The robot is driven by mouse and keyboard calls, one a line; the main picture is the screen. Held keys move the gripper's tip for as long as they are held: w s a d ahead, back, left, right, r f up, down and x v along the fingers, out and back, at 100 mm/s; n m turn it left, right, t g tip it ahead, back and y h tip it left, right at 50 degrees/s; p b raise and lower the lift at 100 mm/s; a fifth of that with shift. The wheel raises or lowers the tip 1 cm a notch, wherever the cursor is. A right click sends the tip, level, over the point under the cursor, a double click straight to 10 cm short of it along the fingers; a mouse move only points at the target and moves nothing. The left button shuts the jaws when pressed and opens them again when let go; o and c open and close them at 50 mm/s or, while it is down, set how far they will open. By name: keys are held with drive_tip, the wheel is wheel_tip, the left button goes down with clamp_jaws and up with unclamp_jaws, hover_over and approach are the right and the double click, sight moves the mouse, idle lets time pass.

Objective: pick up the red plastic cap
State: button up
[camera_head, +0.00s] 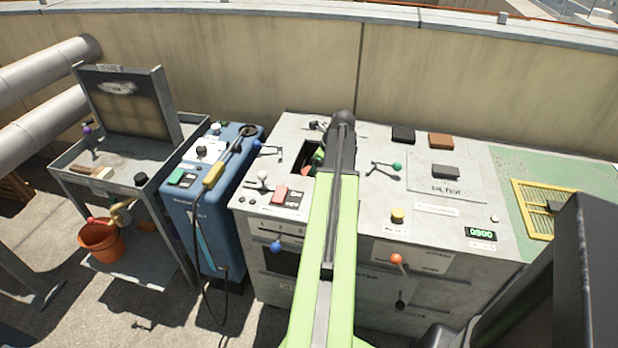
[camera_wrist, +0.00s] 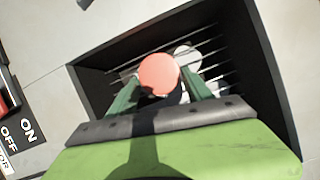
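The red plastic cap (camera_wrist: 158,73) is round and salmon-red. In the wrist view it lies at the tips of my gripper (camera_wrist: 160,80), within a dark, slatted recess (camera_wrist: 235,60). One green finger is on each side of the cap, and the tips meet its outline. I cannot tell whether they press on it or stand slightly apart. In the head view, my gripper (camera_head: 317,156) reaches into the recess (camera_head: 300,148) in the grey cabinet top, and a bit of the red cap (camera_head: 307,171) shows beside my arm.
A pale round piece (camera_wrist: 187,56) sits just behind the cap in the recess. The recess's dark walls closely surround my gripper. A lever with a green knob (camera_head: 397,167) stands to the right, and a red rocker switch (camera_head: 280,194) to the left. A blue unit (camera_head: 205,200) adjoins the cabinet.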

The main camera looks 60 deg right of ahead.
drive_tip(key=c, duration=0.8)
